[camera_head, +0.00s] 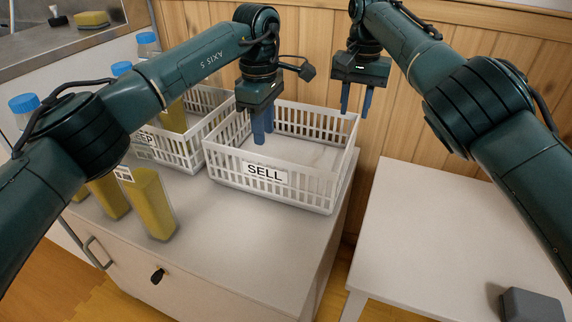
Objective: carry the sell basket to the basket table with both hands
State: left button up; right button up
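The sell basket (265,190) is a white slatted basket with a SELL label on its front. It stands upright on the cabinet top and looks empty. My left gripper (263,135) has its blue fingers pointing down over the left part of the basket. A small gap shows between them, with nothing held; whether they touch the basket is unclear. My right gripper (356,100) is open and empty above the basket's back right corner, fingers down. A pale table (440,230), likely the basket table, stands to the right with its visible top mostly bare.
Another white basket (178,150), its label partly hidden, stands left of the sell basket with a yellow jar inside. Yellow jars (150,205) stand at the cabinet's front left. Blue-capped jars (25,105) are farther left. A grey block (530,305) is on the right table. A wooden wall (400,110) is behind.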

aim_at(267, 194)
pick_arm(q)
jog(key=shift+w+a+r, duration=0.1)
jog(key=shift+w+a, duration=0.05)
pick_arm(e)
jog(key=shift+r, duration=0.15)
jog(key=shift+s+r, duration=0.1)
pick_arm(q)
jog(key=shift+s, duration=0.2)
